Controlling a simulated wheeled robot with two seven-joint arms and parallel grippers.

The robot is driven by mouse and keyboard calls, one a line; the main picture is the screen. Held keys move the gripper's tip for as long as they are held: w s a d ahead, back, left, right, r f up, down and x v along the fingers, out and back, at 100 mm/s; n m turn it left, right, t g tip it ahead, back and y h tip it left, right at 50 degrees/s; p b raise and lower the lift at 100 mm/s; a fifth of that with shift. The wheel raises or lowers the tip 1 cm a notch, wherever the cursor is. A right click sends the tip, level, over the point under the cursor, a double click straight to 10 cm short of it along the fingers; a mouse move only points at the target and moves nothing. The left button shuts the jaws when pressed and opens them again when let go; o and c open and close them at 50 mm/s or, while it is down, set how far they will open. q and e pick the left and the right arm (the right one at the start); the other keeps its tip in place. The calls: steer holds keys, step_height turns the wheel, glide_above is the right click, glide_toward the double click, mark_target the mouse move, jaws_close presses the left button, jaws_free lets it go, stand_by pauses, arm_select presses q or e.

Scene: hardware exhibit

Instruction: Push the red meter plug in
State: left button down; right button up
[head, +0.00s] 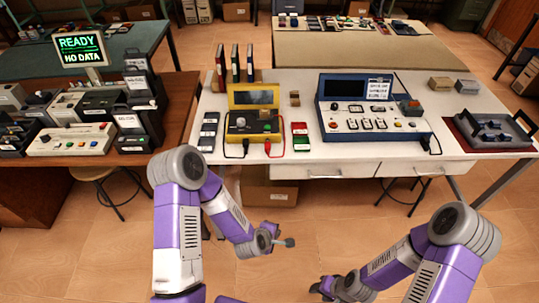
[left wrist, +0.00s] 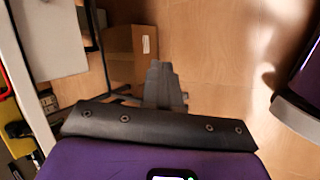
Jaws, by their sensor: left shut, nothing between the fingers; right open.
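The yellow meter (head: 253,123) stands open on the white table, with its lid raised at the back. The red plug (head: 267,145) is at its front right, on a red lead. A black plug (head: 245,144) is at its front left. I cannot tell how deep the red plug sits. My left gripper (head: 290,243) is shut and empty, in front of and below the table edge; its fingers also show in the left wrist view (left wrist: 163,85). My right gripper (head: 323,289) is open and empty, low near the bottom of the head view, away from the meter.
A blue console (head: 372,107) stands right of the meter, with red and green blocks (head: 301,136) between them. Dark cases (head: 208,132) lie to its left. A grey tray (head: 492,132) is at the table's right end. A cardboard box (left wrist: 131,55) stands under the table.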

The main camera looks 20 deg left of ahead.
arm_select(q)
steer(key=w+a+r+n+t+y, duration=0.2)
steer(key=w+r+n+t+y, duration=0.15)
steer(key=w+r+n, duration=0.55)
steer(key=n+t+y, duration=0.3)
steer(key=n, duration=1)
glide_toward(267, 150)
steer(key=x, duration=0.3)
steer(key=b+x, duration=0.1)
steer(key=x, duration=0.1)
steer(key=shift+d+f, duration=0.1)
steer(key=shift+f, duration=0.2)
steer(key=shift+w, duration=0.7)
steer(key=shift+w+a, duration=0.1)
steer(key=shift+a, duration=0.15)
